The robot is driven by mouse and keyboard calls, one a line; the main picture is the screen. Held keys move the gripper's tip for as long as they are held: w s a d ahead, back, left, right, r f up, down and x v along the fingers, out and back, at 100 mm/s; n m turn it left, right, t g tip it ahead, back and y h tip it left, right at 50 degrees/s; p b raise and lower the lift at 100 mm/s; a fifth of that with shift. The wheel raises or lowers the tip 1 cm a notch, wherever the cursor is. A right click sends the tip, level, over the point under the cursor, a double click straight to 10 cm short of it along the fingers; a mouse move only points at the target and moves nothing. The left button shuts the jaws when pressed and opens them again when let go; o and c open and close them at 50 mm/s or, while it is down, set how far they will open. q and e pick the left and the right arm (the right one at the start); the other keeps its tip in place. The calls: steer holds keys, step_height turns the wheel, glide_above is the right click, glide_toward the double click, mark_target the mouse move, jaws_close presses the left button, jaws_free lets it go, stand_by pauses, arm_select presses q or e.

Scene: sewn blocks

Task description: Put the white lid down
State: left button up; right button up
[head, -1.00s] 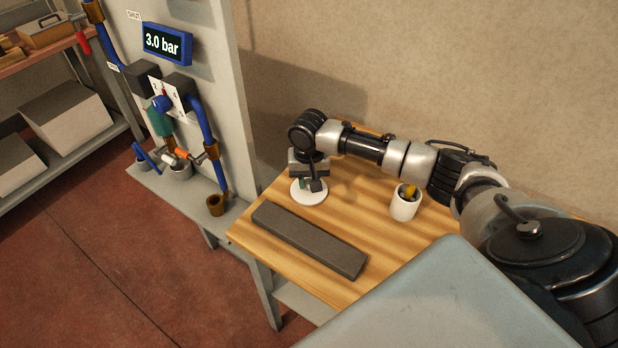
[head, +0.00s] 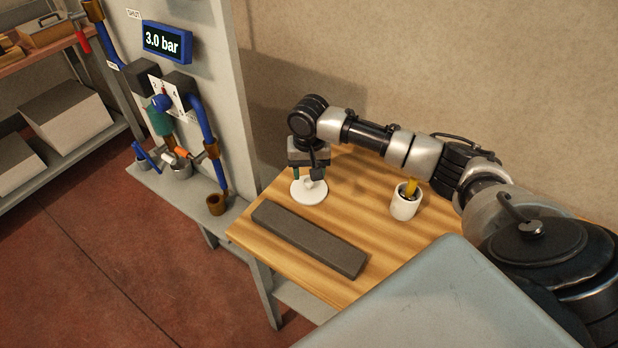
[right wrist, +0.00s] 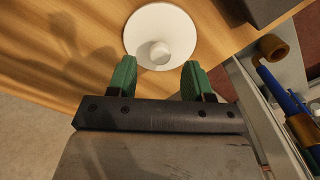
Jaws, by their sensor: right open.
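The white lid (head: 309,191) is a round disc with a small knob. It lies flat on the wooden table, behind the dark grey bar. In the right wrist view the lid (right wrist: 160,32) is beyond the fingertips, its knob in line with the gap between them. My right gripper (head: 306,175) is above the lid, pointing down. Its green fingers (right wrist: 158,75) are spread apart with nothing between them. My left gripper is not in view.
A long dark grey bar (head: 309,239) lies along the front of the table (head: 365,206). A white cup (head: 404,204) with something yellow in it stands to the right.

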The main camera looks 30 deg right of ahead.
mark_target(309, 181)
step_height(309, 181, up, 9)
steer(key=shift+f, duration=0.2)
stand_by(0.6)
